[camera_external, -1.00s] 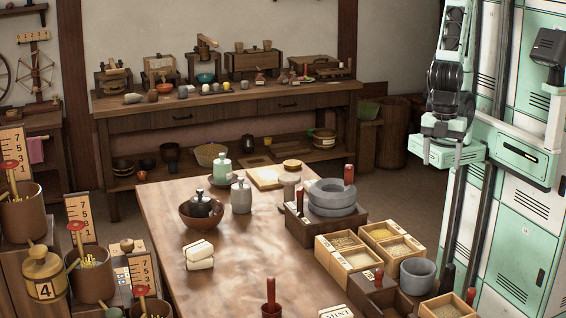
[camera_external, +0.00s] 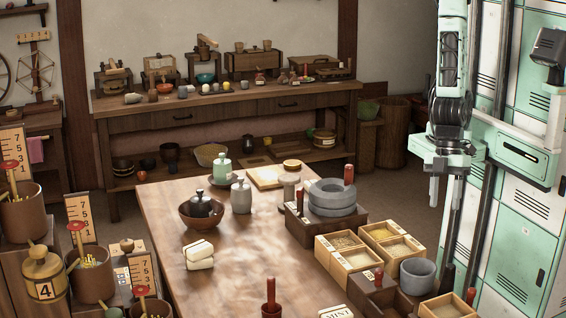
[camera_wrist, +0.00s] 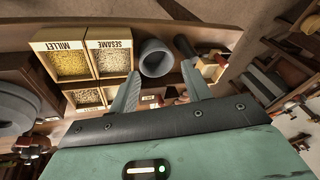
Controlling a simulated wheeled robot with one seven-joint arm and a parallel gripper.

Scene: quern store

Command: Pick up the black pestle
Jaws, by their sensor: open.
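The black pestle (camera_external: 447,278) appears as a dark upright shaft at the right edge of the table, just right of the grey stone mortar (camera_external: 417,276). In the wrist view a dark rod that looks like the pestle (camera_wrist: 184,46) is beside the grey mortar (camera_wrist: 155,58), toward the right fingertip. My gripper (camera_external: 445,192) points down, high above the table's right side, with its fingers apart and empty. In the wrist view my gripper (camera_wrist: 160,72) shows both fingers spread, with the mortar in line with the gap.
Grain boxes (camera_external: 357,258) stand left of the mortar. A dark wooden box (camera_external: 385,296) is in front of it. A stone quern (camera_external: 332,196) with a red handle is farther back. The table's middle is mostly clear.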

